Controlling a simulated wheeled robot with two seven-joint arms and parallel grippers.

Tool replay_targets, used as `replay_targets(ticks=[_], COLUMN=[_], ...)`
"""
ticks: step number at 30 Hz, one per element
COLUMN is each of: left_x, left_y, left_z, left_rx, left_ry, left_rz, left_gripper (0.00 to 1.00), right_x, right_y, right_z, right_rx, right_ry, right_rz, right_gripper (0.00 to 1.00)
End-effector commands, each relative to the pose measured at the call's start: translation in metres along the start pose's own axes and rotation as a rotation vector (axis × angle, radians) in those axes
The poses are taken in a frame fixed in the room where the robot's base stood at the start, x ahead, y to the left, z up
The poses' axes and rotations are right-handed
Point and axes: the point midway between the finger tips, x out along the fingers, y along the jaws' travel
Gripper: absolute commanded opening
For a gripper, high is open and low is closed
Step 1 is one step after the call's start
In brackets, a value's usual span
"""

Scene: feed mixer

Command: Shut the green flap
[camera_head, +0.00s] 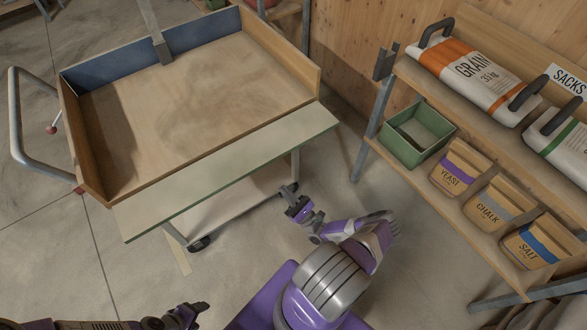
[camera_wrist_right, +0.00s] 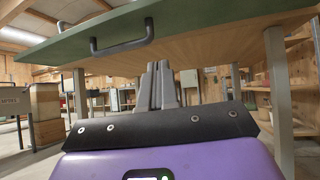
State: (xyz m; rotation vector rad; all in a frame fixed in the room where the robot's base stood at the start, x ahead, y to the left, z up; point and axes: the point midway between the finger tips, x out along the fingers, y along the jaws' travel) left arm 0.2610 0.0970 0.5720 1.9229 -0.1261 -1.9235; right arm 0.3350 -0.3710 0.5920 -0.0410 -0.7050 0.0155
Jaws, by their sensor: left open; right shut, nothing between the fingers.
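The green flap (camera_head: 230,172) lies open along the near side of the wooden mixer tray (camera_head: 295,57), sticking outward about level. Its pale inner face is up and its green edge faces me. In the right wrist view the green outer face (camera_wrist_right: 200,28) hangs above my gripper, with a dark bar handle (camera_wrist_right: 122,46) on it. My right gripper (camera_head: 290,192) is below and beside the flap's right part, apart from it; its fingers (camera_wrist_right: 160,85) are shut and empty. My left gripper (camera_head: 198,310) is open and empty low in the head view, away from the flap.
A grey push handle (camera_head: 15,120) curves out at the tray's left. Tray legs stand under the flap.

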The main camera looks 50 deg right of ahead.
Motion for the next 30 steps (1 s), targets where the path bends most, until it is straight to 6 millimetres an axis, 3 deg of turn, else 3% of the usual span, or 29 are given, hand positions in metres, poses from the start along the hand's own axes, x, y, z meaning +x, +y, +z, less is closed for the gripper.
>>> replay_targets(ticks=[1, 3, 8, 23, 30], left_x=[0.007, 0.01, 0.01, 0.013, 0.012], left_y=[-0.003, -0.004, -0.004, -0.005, -0.005], left_z=[0.0, -0.001, -0.001, -0.001, -0.001], left_rx=[0.0, 0.0, 0.0, 0.0, 0.0], left_ry=[0.0, 0.0, 0.0, 0.001, 0.0], left_rz=[0.0, 0.0, 0.0, 0.0, 0.0], left_gripper=[0.6, 0.6, 0.6, 0.6, 0.6], right_x=[-0.019, -0.034, -0.037, 0.059, 0.075], right_y=[-0.02, -0.039, -0.054, -0.071, -0.072], right_z=[0.002, 0.008, 0.016, 0.025, 0.049], right_rx=[-0.048, -0.094, -0.134, -0.128, -0.128], right_ry=[-0.025, -0.054, -0.079, -0.079, -0.076], right_rz=[-0.083, -0.156, -0.21, -0.202, -0.204], right_gripper=[0.0, 0.0, 0.0, 0.0, 0.0])
